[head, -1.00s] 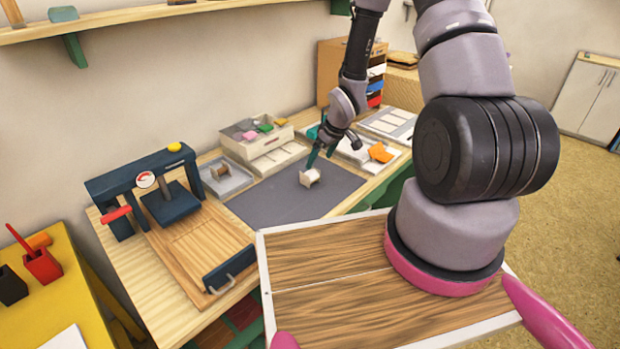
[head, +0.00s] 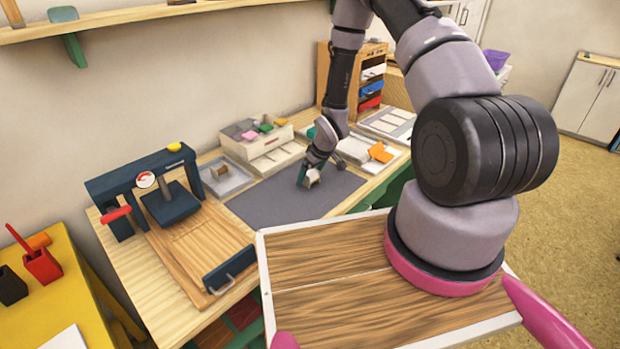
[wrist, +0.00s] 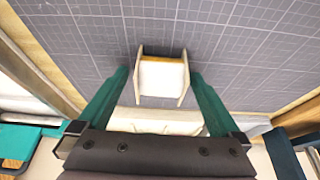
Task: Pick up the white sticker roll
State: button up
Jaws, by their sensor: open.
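The white sticker roll (wrist: 162,78) is a small spool with pale side plates and a white middle. It rests on the grey cutting mat (head: 268,204). In the head view the roll (head: 313,177) is partly covered by my gripper (head: 307,175). In the wrist view my gripper (wrist: 160,78) has its two green fingers apart, one on each side of the roll. A gap shows between each finger and the roll's side plates, so it is not gripped.
A press (head: 165,195) with a wooden board stands left on the bench. A small tray (head: 224,178) with a brown-sided item lies behind the mat. A box with coloured pads (head: 254,137) stands at the back. The mat around the roll is clear.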

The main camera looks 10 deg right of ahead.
jog(key=c, duration=1.5)
